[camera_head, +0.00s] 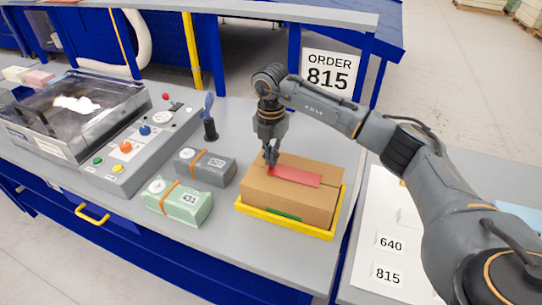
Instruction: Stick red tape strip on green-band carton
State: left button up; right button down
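A brown cardboard carton (260,187) sits on a yellow tray (285,226) on the grey bench. A green band (277,213) shows low on its front face. A red tape strip (300,177) lies along the carton's top, running right from my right gripper (271,166). The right gripper points down over the carton's top, with its fingertips close together at the strip's left end, and it appears shut on that end. Whether the whole strip touches the cardboard is hard to tell. My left gripper is not in view.
A green packet (177,203) and a grey packet (206,166) with orange bands lie left of the carton. A control panel (139,143) with coloured knobs and a clear-lidded machine (69,108) stand farther left. Number cards 640 and 815 (388,275) lie right. An order sign (328,72) stands behind.

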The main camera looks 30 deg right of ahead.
jog(key=shift+s+f, duration=0.15)
jog(key=shift+f, duration=0.35)
dwell(1.7)
jog(key=c, duration=1.4)
grip_release()
jog(key=shift+c, duration=0.2)
jog(key=shift+r, duration=0.2)
jog(key=shift+r+p, duration=2.1)
jog(key=shift+r, duration=1.4)
jog(key=shift+f, duration=0.1)
